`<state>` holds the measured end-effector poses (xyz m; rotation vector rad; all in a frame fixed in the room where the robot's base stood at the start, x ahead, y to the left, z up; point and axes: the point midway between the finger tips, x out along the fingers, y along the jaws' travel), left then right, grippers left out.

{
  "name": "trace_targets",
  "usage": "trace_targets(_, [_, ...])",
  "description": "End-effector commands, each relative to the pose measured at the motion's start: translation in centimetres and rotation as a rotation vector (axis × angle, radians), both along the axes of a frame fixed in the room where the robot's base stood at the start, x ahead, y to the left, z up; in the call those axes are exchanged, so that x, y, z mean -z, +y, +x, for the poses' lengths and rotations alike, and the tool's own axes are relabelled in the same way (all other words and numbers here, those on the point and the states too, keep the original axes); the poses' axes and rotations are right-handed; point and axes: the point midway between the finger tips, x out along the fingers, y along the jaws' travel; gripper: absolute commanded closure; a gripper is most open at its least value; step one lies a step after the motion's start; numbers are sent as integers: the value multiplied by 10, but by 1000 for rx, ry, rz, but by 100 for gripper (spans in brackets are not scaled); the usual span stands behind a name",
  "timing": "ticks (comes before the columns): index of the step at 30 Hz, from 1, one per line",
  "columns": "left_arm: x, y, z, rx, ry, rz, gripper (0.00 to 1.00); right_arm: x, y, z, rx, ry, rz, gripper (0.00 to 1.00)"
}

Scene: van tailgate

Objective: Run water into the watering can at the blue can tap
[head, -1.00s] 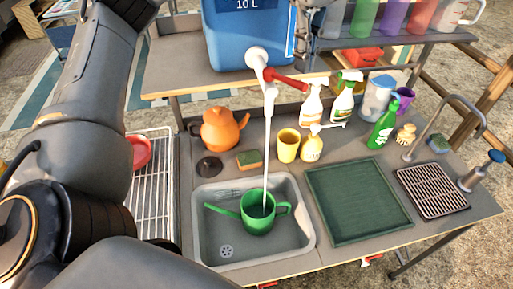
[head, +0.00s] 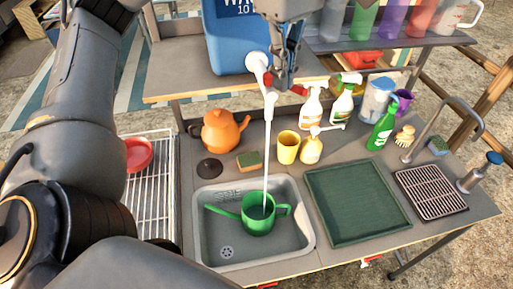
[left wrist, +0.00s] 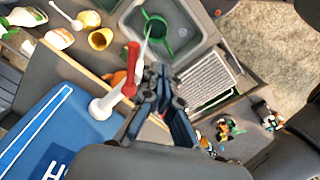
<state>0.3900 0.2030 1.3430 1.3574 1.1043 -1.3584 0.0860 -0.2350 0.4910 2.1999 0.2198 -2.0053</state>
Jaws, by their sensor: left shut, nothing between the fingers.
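The blue water can (head: 228,42) stands on the raised shelf, and its white tap (head: 259,66) hangs over the shelf edge. A thin pale stream of water (head: 267,150) falls from the spout into the green watering can (head: 258,222), which stands upright in the sink (head: 205,240). My left gripper (head: 284,80) is shut and empty, in front of the tap's red lever. The lever (left wrist: 132,68) shows better in the left wrist view, beside my left gripper (left wrist: 153,75); I cannot tell if they touch. My right gripper is not in view.
An orange kettle (head: 223,131), a sponge (head: 249,160), a yellow cup (head: 287,147) and spray bottles (head: 345,98) stand behind the sink. A green mat (head: 355,200) lies right of it, and a wire rack (head: 150,195) stands left. A curved faucet (head: 470,105) rises at right.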

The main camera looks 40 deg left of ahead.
Motion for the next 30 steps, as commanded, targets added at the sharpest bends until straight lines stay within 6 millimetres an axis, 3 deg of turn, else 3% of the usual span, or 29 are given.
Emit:
trace_targets(10, [6, 0, 0, 0, 1, 0, 100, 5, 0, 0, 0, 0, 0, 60])
trace_targets(21, [46, 0, 0, 0, 0, -1, 100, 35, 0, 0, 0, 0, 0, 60])
trace_targets(30, [46, 0, 0, 0, 0, 0, 100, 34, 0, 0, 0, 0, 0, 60])
